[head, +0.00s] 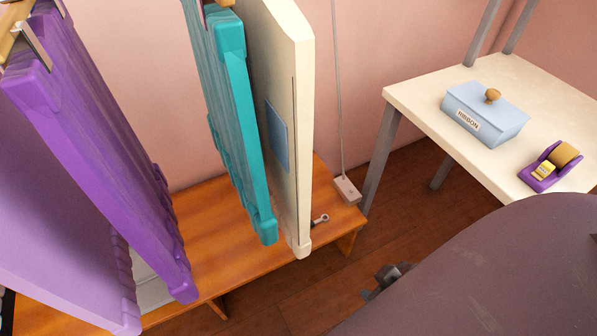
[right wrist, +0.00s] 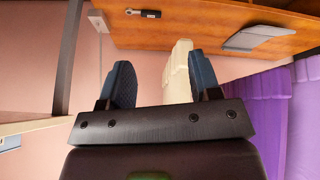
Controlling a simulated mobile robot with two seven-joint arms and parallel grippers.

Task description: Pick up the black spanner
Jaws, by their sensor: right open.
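The spanner (head: 321,219) lies on the wooden bench (head: 222,215), just right of the cream garment's lower edge. Its grey ring end shows in the head view, and the rest is small and dark or hidden. In the right wrist view the black spanner (right wrist: 143,13) lies on the bench near the top of the picture. My right gripper (head: 386,280) is low in the head view, in front of and to the right of the bench, mostly behind my arm. In the wrist view its two fingers (right wrist: 163,78) are apart, with nothing held. My left gripper is not in view.
Purple (head: 95,140), teal (head: 240,120) and cream (head: 290,110) garments hang over the bench. A grey socket box (head: 346,191) on a cord is near the spanner. A white table (head: 430,92) at right bears a blue ribbon box (head: 484,118) and a purple tape dispenser (head: 541,178).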

